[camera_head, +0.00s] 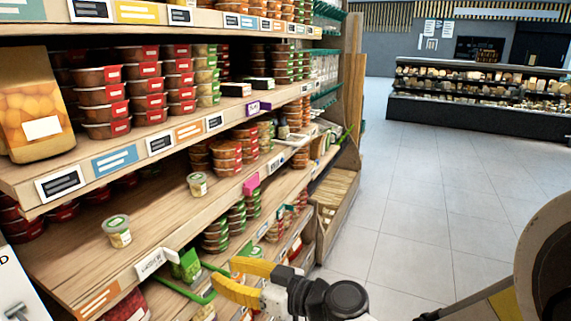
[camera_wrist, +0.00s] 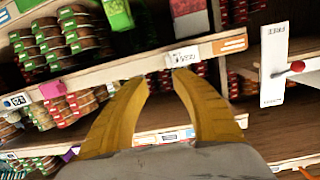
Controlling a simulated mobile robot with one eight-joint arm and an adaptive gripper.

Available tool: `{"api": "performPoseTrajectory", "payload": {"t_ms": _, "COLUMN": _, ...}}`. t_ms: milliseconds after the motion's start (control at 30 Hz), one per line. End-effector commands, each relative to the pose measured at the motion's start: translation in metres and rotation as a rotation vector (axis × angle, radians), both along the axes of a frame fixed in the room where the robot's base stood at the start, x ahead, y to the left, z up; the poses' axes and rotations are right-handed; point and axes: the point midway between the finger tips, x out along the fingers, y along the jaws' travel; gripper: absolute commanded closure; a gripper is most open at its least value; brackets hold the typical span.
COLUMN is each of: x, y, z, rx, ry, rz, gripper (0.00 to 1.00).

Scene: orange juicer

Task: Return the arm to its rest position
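My gripper (camera_head: 232,276), with two yellow fingers, is low in front of the shelves in the head view. In the wrist view its fingers (camera_wrist: 160,76) stand apart with a gap between the tips. Only shelf edge and stock behind show through the gap, so it is open and empty. The fingertips point at a shelf edge with a white price tag (camera_wrist: 183,56); I cannot tell how close they are. My grey and black arm end shows at the bottom of the head view.
The wooden shelf unit (camera_head: 66,255) fills the left, with a lone green-lidded cup (camera_head: 117,231) on one shelf and a smaller cup (camera_head: 197,185) behind it. Stacked red-labelled tubs (camera_head: 103,95) stand above. Open tiled floor (camera_head: 440,185) lies to the right, before a far display case (camera_head: 480,95).

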Motion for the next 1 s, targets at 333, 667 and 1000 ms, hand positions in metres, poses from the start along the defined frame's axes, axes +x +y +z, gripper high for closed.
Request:
{"api": "performPoseTrajectory", "payload": {"t_ms": 333, "x": -0.030, "y": -0.148, "z": -0.016, "rx": -0.337, "ry": 0.414, "rz": -0.381, "gripper": 0.69}}
{"api": "performPoseTrajectory", "payload": {"t_ms": 667, "x": -0.096, "y": -0.301, "z": -0.027, "rx": -0.493, "ry": 0.653, "rz": -0.909, "gripper": 0.69}}
{"api": "performPoseTrajectory", "payload": {"t_ms": 1000, "x": -0.113, "y": -0.335, "z": -0.025, "rx": -0.510, "ry": 0.684, "rz": -1.046, "gripper": 0.69}}
